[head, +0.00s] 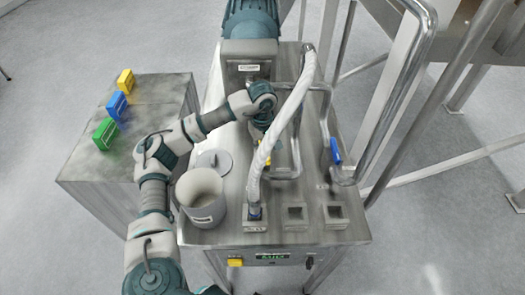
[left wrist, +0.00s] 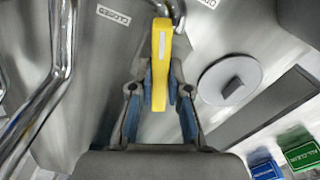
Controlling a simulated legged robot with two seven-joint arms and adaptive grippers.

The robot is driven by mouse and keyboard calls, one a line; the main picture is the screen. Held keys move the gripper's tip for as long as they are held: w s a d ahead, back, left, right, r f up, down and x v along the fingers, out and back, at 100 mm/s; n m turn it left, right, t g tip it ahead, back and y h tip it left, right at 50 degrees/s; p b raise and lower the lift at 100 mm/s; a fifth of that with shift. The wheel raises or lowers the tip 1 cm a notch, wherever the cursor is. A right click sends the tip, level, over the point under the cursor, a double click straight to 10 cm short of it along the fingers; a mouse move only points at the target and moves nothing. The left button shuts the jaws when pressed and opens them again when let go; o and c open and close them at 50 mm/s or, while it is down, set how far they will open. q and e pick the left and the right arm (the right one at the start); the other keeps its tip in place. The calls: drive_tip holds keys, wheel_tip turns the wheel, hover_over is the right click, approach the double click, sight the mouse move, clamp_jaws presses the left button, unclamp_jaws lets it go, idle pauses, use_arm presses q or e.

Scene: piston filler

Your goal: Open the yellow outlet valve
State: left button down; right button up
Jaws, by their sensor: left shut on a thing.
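The yellow outlet valve handle (left wrist: 161,60) stands between my left gripper's fingers in the left wrist view. My left gripper (left wrist: 160,95) is shut on it, with one blue-padded finger on each side. In the head view my left gripper (head: 264,132) reaches over the steel machine top, and only a bit of the yellow handle (head: 264,152) shows beneath it. The valve body is mostly hidden there. A label (left wrist: 113,15) lies left of the handle in the left wrist view, upside down. My right gripper is not in view.
A white hose (head: 281,130) arches close beside my left gripper. A blue-handled valve (head: 335,151) is to the right. A hopper pot (head: 202,196) and a round lid (head: 214,160) are at left. Yellow, blue and green blocks (head: 104,133) stand on the side cabinet (head: 154,120).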

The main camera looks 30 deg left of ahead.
sight(262, 148)
use_arm(q)
drive_tip(key=shift+w+r+m+b, duration=0.15)
drive_tip(key=shift+m+b, duration=0.5)
drive_tip(key=shift+m, duration=1.55)
drive_tip(key=shift+r, duration=0.1)
drive_tip(key=c, duration=1.1)
unclamp_jaws()
drive_tip(key=shift+a+f, duration=0.1)
drive_tip(key=shift+f, duration=0.1)
wheel_tip(262, 148, up, 12)
drive_tip(key=shift+f, duration=0.1)
drive_tip(key=shift+f, duration=0.1)
